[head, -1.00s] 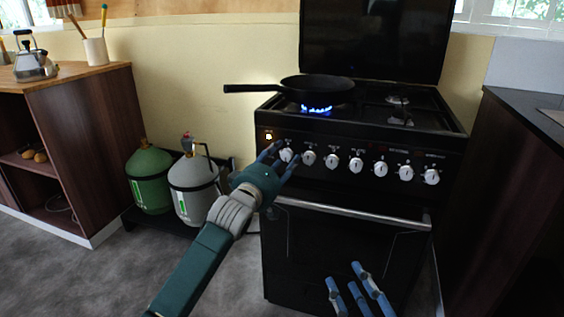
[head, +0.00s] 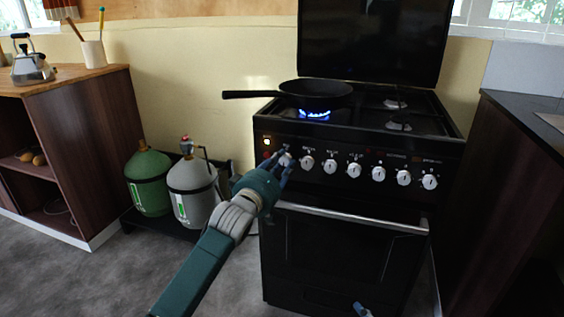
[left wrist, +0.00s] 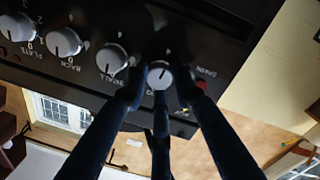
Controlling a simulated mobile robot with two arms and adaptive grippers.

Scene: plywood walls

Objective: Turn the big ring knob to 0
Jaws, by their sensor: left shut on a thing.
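The big ring knob (head: 285,159) is the white knob at the left end of the row on the black stove front. It also shows in the left wrist view (left wrist: 160,75), its label mostly hidden by my fingers. My left gripper (head: 281,164) is shut on this knob, with fingers on both sides of it in the left wrist view (left wrist: 160,88). The mark on the knob is small, and I cannot read its setting. A blue flame (head: 314,114) burns under the black pan (head: 316,90). Only a blue fingertip of my right gripper (head: 362,310) shows at the bottom edge.
Several more white knobs sit to the right, the nearest labelled SMALL (left wrist: 112,60). The oven handle (head: 350,217) runs below. A green gas bottle (head: 149,180) and a grey one (head: 193,190) stand left of the stove. The pan's handle (head: 250,94) sticks out left.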

